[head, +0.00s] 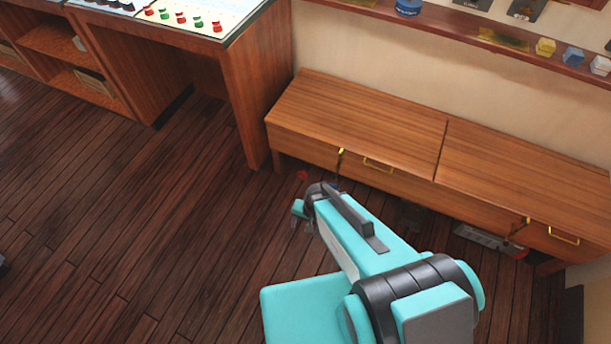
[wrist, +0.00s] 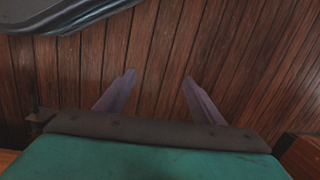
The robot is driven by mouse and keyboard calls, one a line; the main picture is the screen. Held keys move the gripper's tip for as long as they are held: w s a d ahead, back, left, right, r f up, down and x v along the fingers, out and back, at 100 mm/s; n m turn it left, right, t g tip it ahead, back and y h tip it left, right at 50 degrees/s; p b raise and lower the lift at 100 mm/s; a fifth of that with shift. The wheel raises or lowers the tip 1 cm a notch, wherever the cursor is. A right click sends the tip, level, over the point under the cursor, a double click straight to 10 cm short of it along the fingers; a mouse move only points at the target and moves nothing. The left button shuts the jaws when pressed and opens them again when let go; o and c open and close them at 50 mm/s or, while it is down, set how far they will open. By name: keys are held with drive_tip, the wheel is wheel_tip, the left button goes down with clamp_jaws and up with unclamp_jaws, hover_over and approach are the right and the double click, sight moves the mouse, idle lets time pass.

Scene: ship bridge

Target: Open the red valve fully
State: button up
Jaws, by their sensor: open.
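My gripper (head: 304,222) is nearer to the camera than the red thing, over the dark plank floor, and partly hidden by my arm. In the wrist view my gripper (wrist: 158,82) has its two fingers apart, with only floor planks between them. No valve shows in the wrist view.
The long wooden bench (head: 360,115) runs along the wall, with dark objects partly visible under it. A control desk (head: 245,85) with red and green buttons stands to its left. A shelf (head: 480,40) with small blocks is above. The floor (head: 110,220) at left is clear.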

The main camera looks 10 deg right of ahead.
drive_tip(key=w+a+f+m+t+b, duration=0.35)
drive_tip(key=w+f+b, duration=0.25)
drive_tip(key=w, duration=0.2)
drive_tip(key=w+a+f+m+t+b, duration=0.2)
drive_tip(key=w+f+m+b, duration=0.25)
drive_tip(key=w, duration=0.35)
drive_tip(key=m+t+h+b, duration=0.9)
drive_tip(key=m+h+b, duration=0.3)
drive_tip(key=m+b, duration=1.85)
approach(305, 169)
drive_tip(key=s+a+f+n+b, duration=0.1)
drive_tip(key=s+a+n+b, duration=0.1)
drive_tip(key=s, duration=0.1)
drive_tip(key=shift+a+f, duration=0.1)
drive_tip(key=shift+w, duration=0.15)
drive_tip(key=b+x, duration=0.4)
drive_tip(key=x, duration=0.8)
drive_tip(key=shift+b, duration=0.4)
drive_tip(key=shift+x, duration=0.85)
